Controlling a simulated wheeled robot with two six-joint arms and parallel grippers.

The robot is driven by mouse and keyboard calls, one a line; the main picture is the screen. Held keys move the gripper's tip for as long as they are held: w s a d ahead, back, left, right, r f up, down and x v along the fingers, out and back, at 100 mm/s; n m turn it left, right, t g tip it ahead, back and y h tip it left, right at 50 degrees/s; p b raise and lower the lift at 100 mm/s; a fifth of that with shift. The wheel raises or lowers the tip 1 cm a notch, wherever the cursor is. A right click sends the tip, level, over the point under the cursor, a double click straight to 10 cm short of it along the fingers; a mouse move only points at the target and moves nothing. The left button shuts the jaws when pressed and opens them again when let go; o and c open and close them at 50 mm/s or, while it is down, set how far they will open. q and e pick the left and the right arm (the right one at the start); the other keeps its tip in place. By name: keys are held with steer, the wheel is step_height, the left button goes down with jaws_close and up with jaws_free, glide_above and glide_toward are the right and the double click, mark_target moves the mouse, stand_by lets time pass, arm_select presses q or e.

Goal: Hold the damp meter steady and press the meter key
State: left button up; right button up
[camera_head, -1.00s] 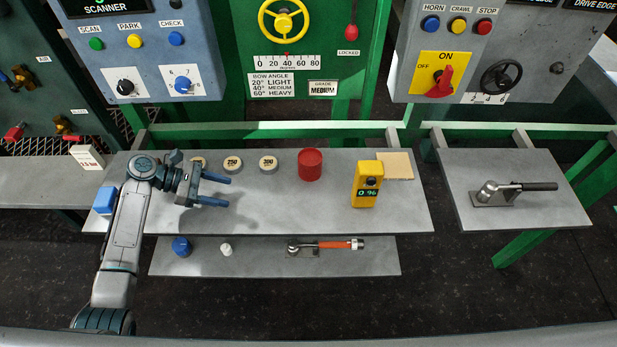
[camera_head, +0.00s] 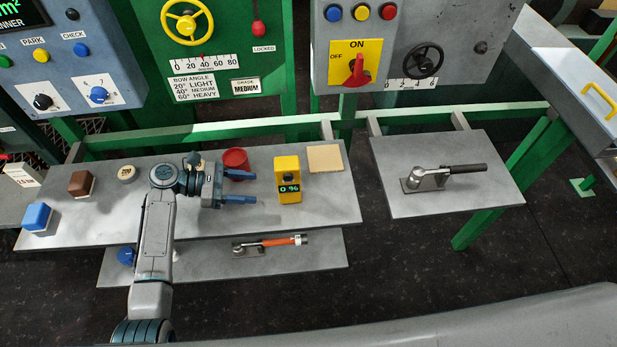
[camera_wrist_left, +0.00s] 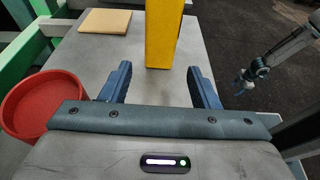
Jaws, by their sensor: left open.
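The damp meter (camera_head: 289,165) is a yellow upright block on the grey shelf, with a small display reading "0 %". A dark key (camera_head: 289,176) shows above the display. My left gripper (camera_head: 255,188) is open and empty, to the left of the meter with its fingers pointing at it. In the left wrist view the meter (camera_wrist_left: 165,35) stands ahead, lined up with the gap between the open fingers (camera_wrist_left: 158,72). I see no contact. My right gripper (camera_wrist_left: 243,84) seems to show small at the right of the wrist view; its jaws are too small to judge.
A red cup (camera_head: 236,158) stands behind my left gripper. A tan square pad (camera_head: 325,158) lies right of the meter. A round puck (camera_head: 127,174), a brown block (camera_head: 81,183) and a blue block (camera_head: 37,217) sit at left. A lower shelf holds an orange-handled tool (camera_head: 275,242).

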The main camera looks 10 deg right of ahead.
mark_target(285, 190)
arm_select(q)
steer(key=shift+d, duration=0.2)
steer(key=shift+d+f+b, duration=0.3)
steer(key=shift+d+b, duration=0.25)
steer(key=b+x, duration=0.4)
steer(key=shift+d+f, duration=0.25)
steer(key=shift+d, duration=0.05)
steer(key=shift+d+r+p, duration=0.1)
steer(key=shift+d+p, duration=0.5)
steer(key=shift+d, duration=0.5)
steer(key=shift+x, duration=1.05)
arm_select(e)
steer(key=shift+d+f, duration=0.15)
steer(key=shift+f, duration=0.7)
steer(key=shift+d+f, duration=0.15)
steer(key=shift+f, duration=0.65)
arm_select(q)
steer(key=c, duration=0.6)
arm_select(e)
jaws_close()
